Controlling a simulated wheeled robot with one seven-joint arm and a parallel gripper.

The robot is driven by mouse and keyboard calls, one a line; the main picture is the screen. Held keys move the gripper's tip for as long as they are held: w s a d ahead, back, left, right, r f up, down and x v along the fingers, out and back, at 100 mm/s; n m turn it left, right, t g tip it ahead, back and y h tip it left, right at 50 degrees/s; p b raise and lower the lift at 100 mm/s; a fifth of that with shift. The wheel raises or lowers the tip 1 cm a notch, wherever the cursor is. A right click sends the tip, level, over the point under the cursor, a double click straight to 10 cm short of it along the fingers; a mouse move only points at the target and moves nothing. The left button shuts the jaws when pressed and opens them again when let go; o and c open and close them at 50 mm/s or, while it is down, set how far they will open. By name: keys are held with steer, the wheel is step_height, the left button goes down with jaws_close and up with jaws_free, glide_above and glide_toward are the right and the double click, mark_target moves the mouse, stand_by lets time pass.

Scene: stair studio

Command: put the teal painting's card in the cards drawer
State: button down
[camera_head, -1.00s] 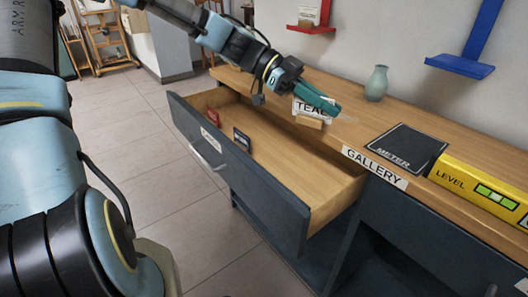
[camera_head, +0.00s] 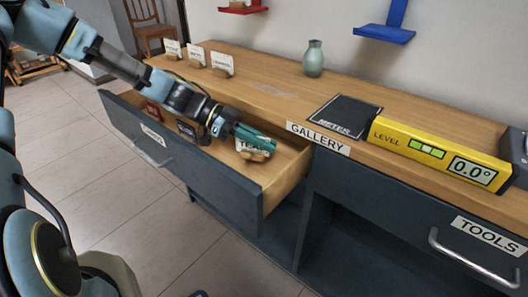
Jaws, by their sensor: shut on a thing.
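The open drawer (camera_head: 262,197) juts out from the grey-blue cabinet; the small label (camera_head: 152,135) on its front is too small to read surely. My gripper (camera_head: 257,140), with teal fingers, is shut on the white teal card (camera_head: 245,147) with its wooden foot (camera_head: 256,156). The fingers hide most of the card and its lettering. Gripper and card are at the right part of the drawer, low within its walls. I cannot tell whether the foot touches the drawer floor. A red card (camera_head: 153,110) and a dark blue card (camera_head: 187,131) stand farther left in the drawer.
Three white cards on wooden feet, one of them here (camera_head: 222,63), stand on the worktop (camera_head: 270,70) behind the drawer. A green vase (camera_head: 313,58), a black meter mat (camera_head: 345,115) and a yellow level (camera_head: 430,150) are to the right. A closed tools drawer (camera_head: 430,225) is at lower right.

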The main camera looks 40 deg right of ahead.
mark_target(264, 152)
steer(key=shift+f, duration=1.55)
steer(key=shift+f, duration=0.1)
steer(key=shift+f, duration=0.15)
steer(key=c, duration=1)
jaws_free()
steer(key=shift+r, duration=0.3)
steer(key=v, duration=0.7)
steer(key=shift+w+a, duration=0.15)
steer(key=shift+a, duration=0.05)
